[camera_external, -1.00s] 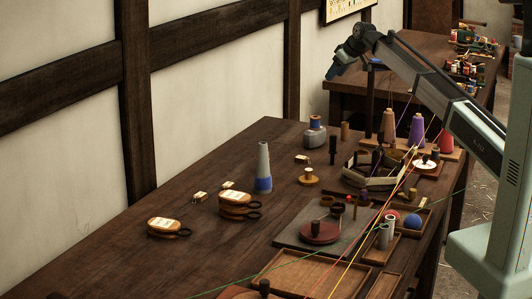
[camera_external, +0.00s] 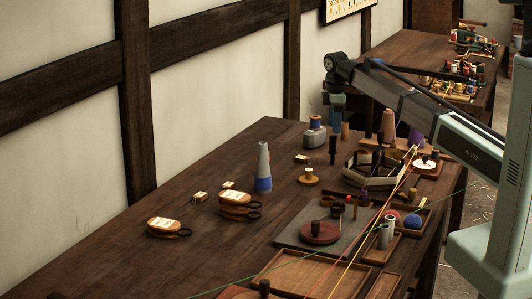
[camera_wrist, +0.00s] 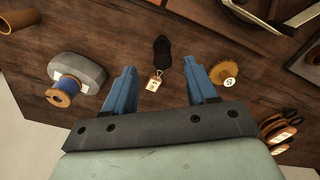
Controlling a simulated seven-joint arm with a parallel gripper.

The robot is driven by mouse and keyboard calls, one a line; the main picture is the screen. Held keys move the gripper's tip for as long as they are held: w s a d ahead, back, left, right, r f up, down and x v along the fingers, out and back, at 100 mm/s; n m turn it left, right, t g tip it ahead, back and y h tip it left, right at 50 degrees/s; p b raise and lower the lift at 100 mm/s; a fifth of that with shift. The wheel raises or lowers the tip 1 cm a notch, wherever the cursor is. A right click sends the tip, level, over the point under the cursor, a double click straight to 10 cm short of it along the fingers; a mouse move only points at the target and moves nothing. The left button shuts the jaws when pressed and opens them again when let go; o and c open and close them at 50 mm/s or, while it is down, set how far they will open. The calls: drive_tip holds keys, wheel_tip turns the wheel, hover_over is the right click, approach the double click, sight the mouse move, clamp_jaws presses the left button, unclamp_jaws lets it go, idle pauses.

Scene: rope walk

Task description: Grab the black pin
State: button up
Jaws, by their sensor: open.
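The black pin (camera_external: 333,149) stands upright on the near table, in front of the blue spool on its grey base. In the wrist view the black pin (camera_wrist: 162,50) shows at top centre, ahead of the gap between my fingers. A small paper tag (camera_wrist: 155,84) lies between the fingers in that view, apart from the pin. My gripper (camera_wrist: 162,70) is open with its two blue fingers spread and nothing held. In the external view my gripper (camera_external: 337,118) points down above the table, higher than the pin and slightly behind it.
The blue spool (camera_wrist: 67,88) on a grey base is left of my fingers in the wrist view. Coloured cords (camera_external: 375,235) cross the table's right side.

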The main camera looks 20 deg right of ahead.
sight(333, 151)
drive_tip(key=shift+s+a+f, duration=0.1)
drive_tip(key=shift+a+f, duration=0.05)
drive_tip(key=shift+f, duration=1.65)
drive_tip(key=shift+a+f, duration=0.1)
drive_tip(key=shift+f, duration=1.7)
drive_tip(key=shift+c, duration=0.3)
clamp_jaws()
